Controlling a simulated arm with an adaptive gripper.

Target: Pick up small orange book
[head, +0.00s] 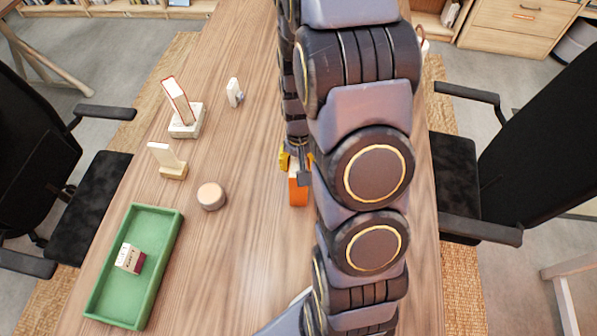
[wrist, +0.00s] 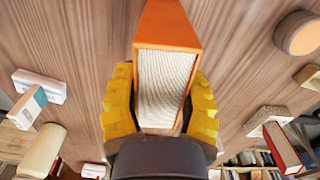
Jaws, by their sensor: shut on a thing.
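The small orange book (head: 298,192) shows in the head view just left of my arm, partly covered by it. In the wrist view the orange book (wrist: 168,28) has its pale page edges facing the camera. My gripper (wrist: 161,100) has its yellow fingers on both sides of the book and is shut on it. I cannot tell whether the book touches the table.
A green tray (head: 168,262) holding a small white and dark red block (head: 130,258) lies at the table's left. A round tan object (head: 211,196), a cream stand (head: 166,160), a red-edged book (head: 177,100) on a white block, and a small white object (head: 234,92) stand left. Chairs flank the table.

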